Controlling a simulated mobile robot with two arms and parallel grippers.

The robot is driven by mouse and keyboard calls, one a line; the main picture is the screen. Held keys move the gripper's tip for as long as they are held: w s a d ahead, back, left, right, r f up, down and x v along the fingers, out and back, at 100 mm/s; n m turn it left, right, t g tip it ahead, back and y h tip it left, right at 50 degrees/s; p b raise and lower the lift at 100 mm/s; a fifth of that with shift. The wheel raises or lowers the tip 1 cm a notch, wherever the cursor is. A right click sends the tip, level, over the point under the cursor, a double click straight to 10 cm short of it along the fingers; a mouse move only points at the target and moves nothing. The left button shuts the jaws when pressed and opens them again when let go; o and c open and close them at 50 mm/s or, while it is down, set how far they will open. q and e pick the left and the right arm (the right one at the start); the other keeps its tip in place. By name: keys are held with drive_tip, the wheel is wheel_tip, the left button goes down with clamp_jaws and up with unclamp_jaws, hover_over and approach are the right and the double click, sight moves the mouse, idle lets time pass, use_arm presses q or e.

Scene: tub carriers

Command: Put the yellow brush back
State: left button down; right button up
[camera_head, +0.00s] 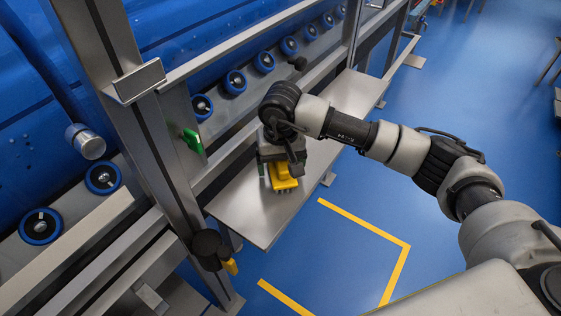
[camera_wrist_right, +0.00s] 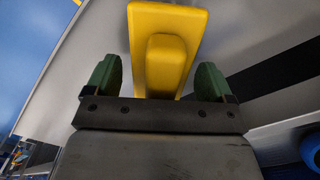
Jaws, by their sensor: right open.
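The yellow brush (camera_head: 284,180) sits on a narrow steel shelf (camera_head: 247,218), partly hidden under my right gripper (camera_head: 278,164) in the head view. In the right wrist view the yellow brush (camera_wrist_right: 168,18) has a raised handle block in its middle. The green fingers of my right gripper (camera_wrist_right: 160,80) are apart, one on each side of this block, with gaps visible. My left gripper is not in view.
A steel frame post (camera_head: 160,130) stands left of the shelf, with a green handle (camera_head: 193,140) on it. A black round part (camera_head: 208,243) with a yellow piece is low on the post. Blue rollers (camera_head: 235,82) line the back. The blue floor at right is mostly clear.

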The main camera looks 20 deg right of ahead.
drive_tip(key=shift+r, duration=0.9)
wheel_tip(320, 180, up, 10)
drive_tip(key=shift+s+f+p, duration=0.15)
drive_tip(key=shift+f+p, duration=0.05)
drive_tip(key=shift+p, duration=0.3)
drive_tip(key=shift+r, duration=0.3)
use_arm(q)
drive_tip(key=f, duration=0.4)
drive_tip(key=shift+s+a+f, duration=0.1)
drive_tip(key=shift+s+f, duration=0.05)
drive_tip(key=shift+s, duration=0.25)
use_arm(e)
drive_tip(key=shift+r, duration=0.1)
